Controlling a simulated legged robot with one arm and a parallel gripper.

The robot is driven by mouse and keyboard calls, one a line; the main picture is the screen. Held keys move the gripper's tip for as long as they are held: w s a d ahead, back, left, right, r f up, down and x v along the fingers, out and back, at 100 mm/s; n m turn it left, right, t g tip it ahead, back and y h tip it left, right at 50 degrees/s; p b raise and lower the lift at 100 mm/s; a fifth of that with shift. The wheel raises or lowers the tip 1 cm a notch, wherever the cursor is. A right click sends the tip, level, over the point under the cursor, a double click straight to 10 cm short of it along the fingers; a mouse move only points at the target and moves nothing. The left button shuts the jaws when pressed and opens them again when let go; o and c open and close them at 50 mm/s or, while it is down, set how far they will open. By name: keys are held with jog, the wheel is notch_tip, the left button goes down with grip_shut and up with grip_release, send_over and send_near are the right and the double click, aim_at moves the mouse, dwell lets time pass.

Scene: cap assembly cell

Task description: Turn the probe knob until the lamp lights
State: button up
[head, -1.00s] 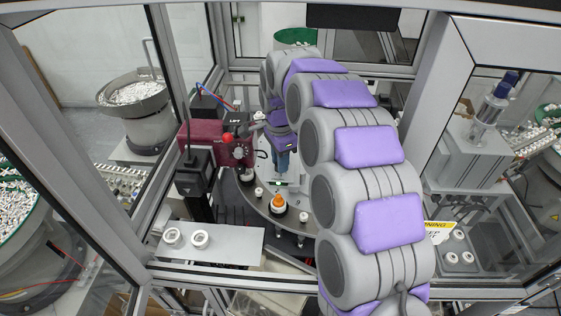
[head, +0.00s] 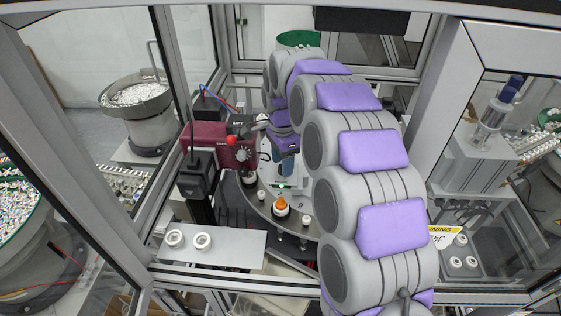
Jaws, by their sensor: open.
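A maroon box (head: 205,142) stands left of the round plate. A round grey knob (head: 243,154) with a pale rim sits on its front face, and a red ball (head: 231,140) sits just above and left of it. I cannot tell which part is the probe knob. My gripper (head: 254,129) is small and dark at the end of my arm, open, close above and right of the grey knob. I cannot see whether it touches anything. A small green light (head: 284,186) shows on the plate below a blue part (head: 285,163); I cannot tell whether it is the lamp.
The round plate (head: 262,208) carries an orange-topped piece (head: 281,204) and several small white pieces. A light shelf (head: 225,246) with two white rings is at the front left. A black block on a post (head: 196,175) stands before the maroon box. Metal frame posts surround the cell.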

aim_at(280, 165)
notch_tip(280, 165, up, 17)
jog(key=p, duration=0.3)
jog(key=shift+a, duration=0.25)
jog(key=shift+f, duration=0.15)
